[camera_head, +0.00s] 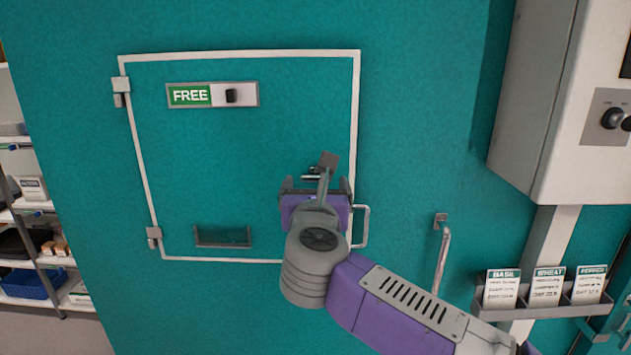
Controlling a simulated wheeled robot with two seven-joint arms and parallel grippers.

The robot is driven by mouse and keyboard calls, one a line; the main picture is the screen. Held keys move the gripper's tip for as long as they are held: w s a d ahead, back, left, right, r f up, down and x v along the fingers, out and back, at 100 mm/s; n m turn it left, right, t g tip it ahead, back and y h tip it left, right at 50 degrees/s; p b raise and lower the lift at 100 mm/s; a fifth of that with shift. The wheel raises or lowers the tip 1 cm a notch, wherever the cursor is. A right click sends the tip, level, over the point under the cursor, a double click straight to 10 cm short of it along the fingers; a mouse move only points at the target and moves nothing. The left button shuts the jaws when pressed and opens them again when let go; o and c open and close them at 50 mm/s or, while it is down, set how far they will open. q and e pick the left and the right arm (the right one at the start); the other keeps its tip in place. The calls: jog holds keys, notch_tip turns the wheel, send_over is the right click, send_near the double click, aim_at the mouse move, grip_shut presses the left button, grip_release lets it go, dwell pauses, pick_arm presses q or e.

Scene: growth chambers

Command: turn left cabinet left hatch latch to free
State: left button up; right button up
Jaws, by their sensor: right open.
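The teal hatch door (180,165) has a pale frame and is closed in the teal cabinet front. Near its top is a plate with a green "FREE" sign (190,95) and a small dark knob (231,96) at the sign's right. My right gripper (318,182) is in front of the hatch's right part, its dark fingers spread apart, below and right of the knob. A small metal piece (311,172) shows just above the gripper, partly hidden; I cannot tell if the gripper touches it. My left gripper is not in view.
A pale bar handle (364,226) is at the hatch's right edge, beside my right gripper. A metal pipe (442,260) stands out farther right. A rack of seed cards (545,310) and a grey box with a knob (612,118) are at the right. Shelves (35,262) are at the left.

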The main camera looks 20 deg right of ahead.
aim_at(316, 180)
jog(key=shift+x, duration=1.65)
jog(key=shift+c, duration=0.4)
jog(key=c, duration=1)
